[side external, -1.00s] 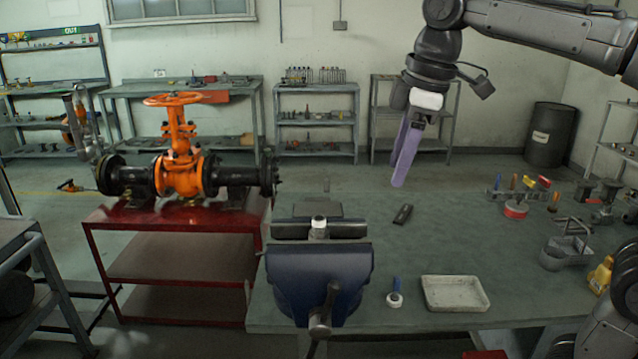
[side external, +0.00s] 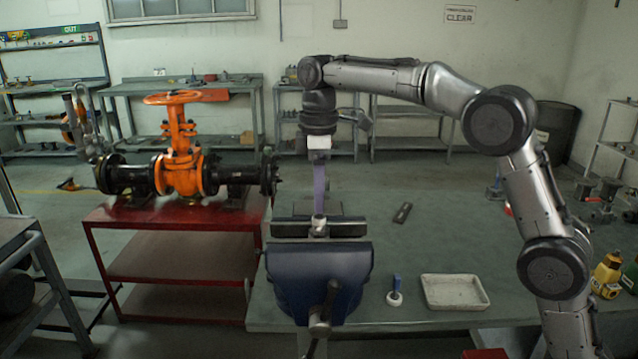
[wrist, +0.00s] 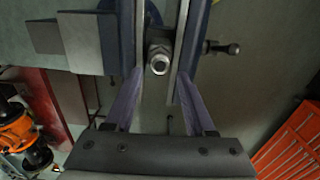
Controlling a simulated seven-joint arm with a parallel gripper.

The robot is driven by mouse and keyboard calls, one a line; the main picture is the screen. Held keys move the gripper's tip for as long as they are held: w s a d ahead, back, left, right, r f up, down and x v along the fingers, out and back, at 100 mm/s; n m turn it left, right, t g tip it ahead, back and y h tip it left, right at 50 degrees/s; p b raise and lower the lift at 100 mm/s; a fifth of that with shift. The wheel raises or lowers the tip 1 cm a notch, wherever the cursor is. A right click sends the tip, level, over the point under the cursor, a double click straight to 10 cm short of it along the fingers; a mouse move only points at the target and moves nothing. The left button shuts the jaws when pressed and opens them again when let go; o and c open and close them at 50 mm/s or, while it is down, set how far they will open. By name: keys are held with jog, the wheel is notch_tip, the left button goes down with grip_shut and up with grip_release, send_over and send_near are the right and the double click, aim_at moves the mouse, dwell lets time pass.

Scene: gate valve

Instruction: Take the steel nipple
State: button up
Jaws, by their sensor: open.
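The steel nipple (side external: 319,229) is a small pale cylinder held upright between the jaws of the blue vise (side external: 318,272). In the wrist view the nipple (wrist: 159,64) shows end-on as a round ring between the vise jaws. My gripper (side external: 319,212) points straight down above the vise, its purple fingertips right at the top of the nipple. In the wrist view my gripper (wrist: 158,77) is open, with one finger to each side of the nipple. I cannot tell whether either finger touches it.
The vise handle (side external: 322,310) sticks out at the front. On the bench (side external: 450,250) lie a dark flat piece (side external: 402,212), a small blue-handled item (side external: 394,292) and a white tray (side external: 454,292). The orange gate valve (side external: 180,165) stands left on a red cart (side external: 165,225).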

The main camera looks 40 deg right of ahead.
aim_at(319, 216)
jog(key=shift+f, duration=2.4)
grip_shut()
